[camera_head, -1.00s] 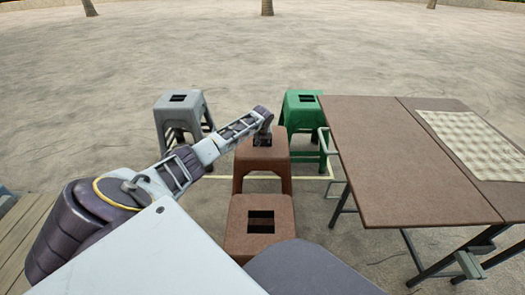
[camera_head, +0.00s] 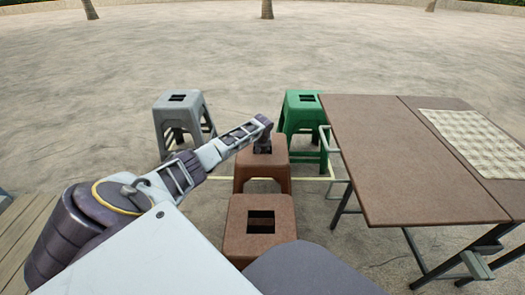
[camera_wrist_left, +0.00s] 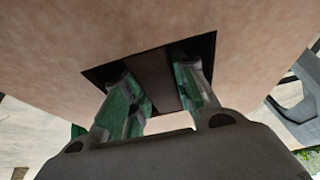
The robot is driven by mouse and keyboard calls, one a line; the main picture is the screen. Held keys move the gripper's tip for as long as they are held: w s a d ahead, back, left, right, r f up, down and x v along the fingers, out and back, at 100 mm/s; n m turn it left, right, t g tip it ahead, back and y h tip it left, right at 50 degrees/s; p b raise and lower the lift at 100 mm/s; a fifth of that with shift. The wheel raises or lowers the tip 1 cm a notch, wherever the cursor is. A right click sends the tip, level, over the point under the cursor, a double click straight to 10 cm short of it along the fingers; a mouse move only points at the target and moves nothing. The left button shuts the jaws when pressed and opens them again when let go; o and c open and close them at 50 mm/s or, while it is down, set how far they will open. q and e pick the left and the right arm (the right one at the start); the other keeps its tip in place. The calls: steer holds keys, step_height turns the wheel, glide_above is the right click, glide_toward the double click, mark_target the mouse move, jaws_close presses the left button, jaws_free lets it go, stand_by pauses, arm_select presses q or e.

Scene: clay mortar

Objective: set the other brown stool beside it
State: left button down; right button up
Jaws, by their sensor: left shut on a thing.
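Two brown stools stand one behind the other. The near brown stool (camera_head: 236,232) is upright with a square slot in its seat. The far brown stool (camera_head: 277,160) is upright just beyond it, left of the table. My left gripper (camera_head: 263,146) is at the seat of the far stool. In the left wrist view, the gripper (camera_wrist_left: 154,78) has its fingers in the seat's slot, shut on the bar in the middle of the brown seat (camera_wrist_left: 150,30). The stool's feet are partly hidden by the near stool. My right gripper is not in view.
A grey stool (camera_head: 179,110) stands behind left and a green stool (camera_head: 300,112) behind right. A brown folding table (camera_head: 405,175) with a checked cloth (camera_head: 478,142) fills the right side. A thin yellow line (camera_head: 215,177) lies on the ground. Open sandy ground (camera_head: 230,50) extends beyond.

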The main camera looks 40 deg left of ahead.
arm_select(q)
steer(key=shift+w+r, duration=0.1)
steer(key=shift+r, duration=0.05)
steer(key=c, duration=1.1)
jaws_free()
steer(key=shift+c, duration=0.2)
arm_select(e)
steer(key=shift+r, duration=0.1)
arm_select(q)
steer(key=shift+p+v, duration=0.5)
steer(key=shift+v, duration=0.3)
steer(key=shift+p+v, duration=0.65)
steer(key=shift+v, duration=0.5)
steer(key=shift+s+d+r+p, duration=0.2)
steer(key=shift+s+r+p, duration=0.2)
steer(key=shift+r, duration=0.25)
steer(key=p+v, duration=0.2)
steer(key=v, duration=0.2)
steer(key=shift+r, duration=0.15)
steer(key=shift+p+v, duration=0.45)
steer(key=shift+v, duration=0.65)
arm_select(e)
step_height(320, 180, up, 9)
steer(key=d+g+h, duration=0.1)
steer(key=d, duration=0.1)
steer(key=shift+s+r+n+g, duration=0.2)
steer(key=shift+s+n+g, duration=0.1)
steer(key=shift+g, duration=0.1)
